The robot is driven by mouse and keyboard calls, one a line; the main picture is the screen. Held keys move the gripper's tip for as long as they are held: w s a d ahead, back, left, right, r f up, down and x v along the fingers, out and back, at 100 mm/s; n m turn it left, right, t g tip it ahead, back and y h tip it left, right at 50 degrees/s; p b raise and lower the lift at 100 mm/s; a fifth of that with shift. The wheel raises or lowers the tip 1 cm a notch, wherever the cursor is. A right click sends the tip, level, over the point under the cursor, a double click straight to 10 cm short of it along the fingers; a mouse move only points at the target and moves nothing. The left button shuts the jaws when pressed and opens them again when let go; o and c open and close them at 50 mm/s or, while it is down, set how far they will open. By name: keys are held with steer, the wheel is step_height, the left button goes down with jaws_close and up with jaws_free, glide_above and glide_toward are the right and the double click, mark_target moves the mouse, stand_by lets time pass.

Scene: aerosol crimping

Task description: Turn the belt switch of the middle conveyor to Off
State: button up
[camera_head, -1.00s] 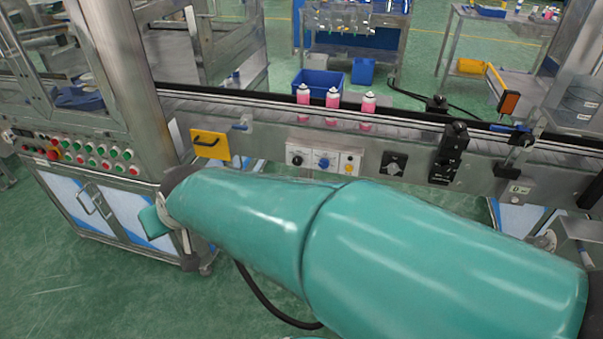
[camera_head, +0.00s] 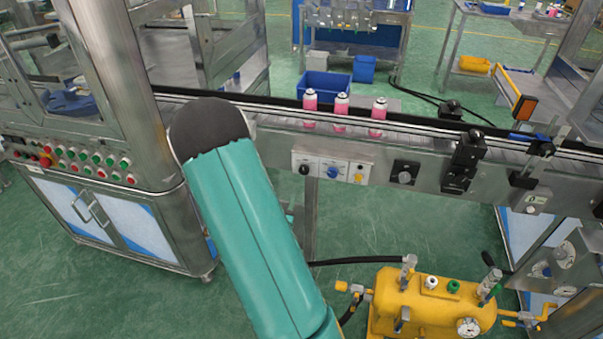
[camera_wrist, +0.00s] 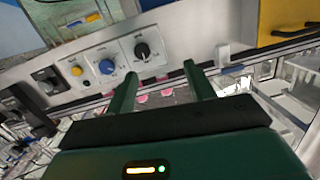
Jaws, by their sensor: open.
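The conveyor (camera_head: 280,143) carries a pale switch panel on its front side. The panel holds a black knob (camera_head: 304,169), a blue knob (camera_head: 332,172) and a yellow button (camera_head: 359,178). A separate dark plate with a round knob (camera_head: 404,177) sits to their right. I cannot read which one is the belt switch. In the wrist view the black knob (camera_wrist: 142,50), blue knob (camera_wrist: 107,66) and yellow button (camera_wrist: 76,71) lie beyond the fingertips. My gripper (camera_wrist: 161,70) is open and empty, its fingers apart, with the black knob nearest. In the head view my arm hides the gripper.
Pink cans (camera_head: 341,105) stand on the belt. A yellow handle plate (camera_wrist: 288,20) is at the upper right in the wrist view. Black sensor brackets (camera_head: 465,155) stick out on the right. A yellow tank (camera_head: 432,305) stands on the floor. A button cabinet (camera_head: 110,210) is at left.

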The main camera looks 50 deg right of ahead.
mark_target(304, 172)
steer(key=shift+g+h, duration=0.3)
steer(key=shift+h, duration=0.6)
steer(key=s+x, duration=0.1)
steer(key=x, duration=0.3)
steer(key=s+x, duration=0.1)
steer(key=x, duration=0.4)
steer(key=s+d+f+x, duration=0.1)
steer(key=x, duration=0.4)
steer(key=shift+d, duration=0.15)
steer(key=c, duration=1)
